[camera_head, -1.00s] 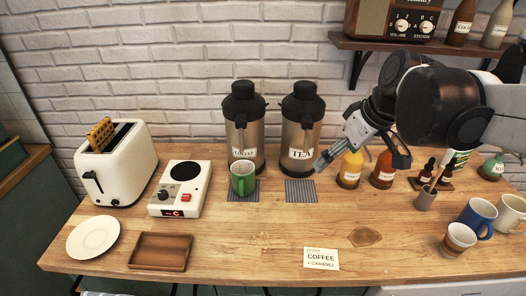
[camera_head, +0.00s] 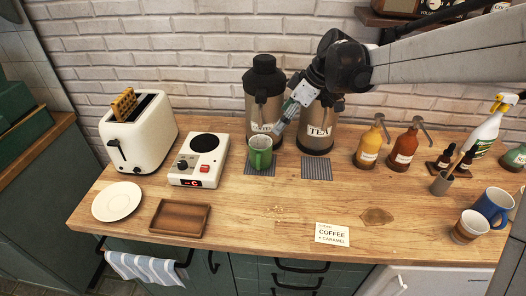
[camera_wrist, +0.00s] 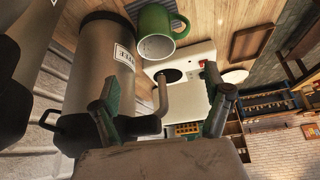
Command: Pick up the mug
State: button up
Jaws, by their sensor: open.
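The green mug (camera_head: 261,155) stands upright on a striped mat under the coffee dispenser (camera_head: 264,80). The wrist view shows the mug (camera_wrist: 155,34) at the top, with its open mouth and its handle on the right side. My gripper (camera_head: 277,127) is just above and to the right of the mug, in front of the dispensers. In the wrist view its two fingers (camera_wrist: 163,95) are spread apart with no mug between them. A curved metal piece of the dispenser shows between the fingers in that view; whether it touches them I cannot tell.
The tea dispenser (camera_head: 318,120) stands right of the coffee dispenser, partly behind my arm, above an empty striped mat (camera_head: 317,168). A white hot plate (camera_head: 200,160) is left of the mug. A COFFEE + CARAMEL card (camera_head: 332,235) lies in front; the counter around it is mostly clear.

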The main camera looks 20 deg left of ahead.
jog(key=p, duration=0.1)
send_near(263, 140)
jog(key=s+a+f, duration=0.1)
jog(key=f, duration=0.1)
jog(key=s+a+f, duration=0.2)
jog(key=s+f, duration=0.1)
jog(key=shift+a+f, duration=0.35)
jog(key=shift+s, duration=0.1)
jog(key=shift+c, duration=0.2)
jog(key=shift+d, duration=0.1)
jog(key=c, duration=1.9)
jog(key=shift+r, duration=0.1)
jog(key=shift+r, duration=0.35)
jog(key=shift+s+d+r+b, duration=0.35)
jog(key=shift+s+d+r, duration=0.15)
jog(key=shift+s, duration=2.45)
jog(key=shift+s+d+r+b, duration=0.4)
jog(key=shift+s+d, duration=0.15)
jog(key=shift+s, duration=2.4)
jog(key=shift+s+d+r+b, duration=0.35)
jog(key=shift+s+d+r, duration=0.15)
jog(key=shift+s, duration=2.4)
